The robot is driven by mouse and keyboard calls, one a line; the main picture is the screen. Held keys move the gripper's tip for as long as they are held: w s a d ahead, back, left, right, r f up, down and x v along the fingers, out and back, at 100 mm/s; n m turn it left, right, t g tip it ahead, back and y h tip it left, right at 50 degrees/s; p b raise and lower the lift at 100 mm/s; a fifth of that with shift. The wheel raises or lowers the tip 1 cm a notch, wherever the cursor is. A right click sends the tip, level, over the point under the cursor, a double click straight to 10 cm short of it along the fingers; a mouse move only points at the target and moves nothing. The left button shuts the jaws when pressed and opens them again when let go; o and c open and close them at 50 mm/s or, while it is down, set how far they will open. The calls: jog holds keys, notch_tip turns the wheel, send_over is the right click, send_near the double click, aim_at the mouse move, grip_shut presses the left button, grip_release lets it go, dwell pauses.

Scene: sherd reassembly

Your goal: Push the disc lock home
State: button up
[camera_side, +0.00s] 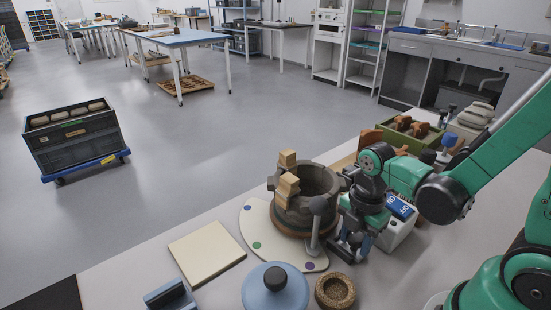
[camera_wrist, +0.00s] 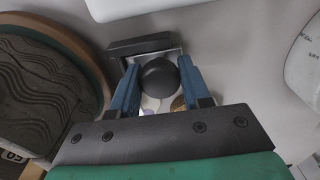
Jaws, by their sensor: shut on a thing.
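My gripper (camera_side: 350,246) points down at the right side of the dark grey pot, low over the bench. In the wrist view my gripper (camera_wrist: 158,88) has its two blue fingers closed on the sides of a round black knob (camera_wrist: 159,76). The knob stands in front of a small metal plate with a black bar (camera_wrist: 138,44) across it, seemingly the disc lock. The fingers hide the lower part, so I cannot tell how far in it sits. The dark pot (camera_side: 318,186) stands on a round brown-edged base, with tan blocks (camera_side: 287,182) on its rim.
A white device with a blue display (camera_side: 399,210) is close right. A cream board (camera_side: 207,252) lies left.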

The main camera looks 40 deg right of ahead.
jog(key=shift+w, duration=0.75)
jog(key=o, duration=0.8)
jog(key=shift+r, duration=2.75)
jog(key=shift+w+f, duration=0.1)
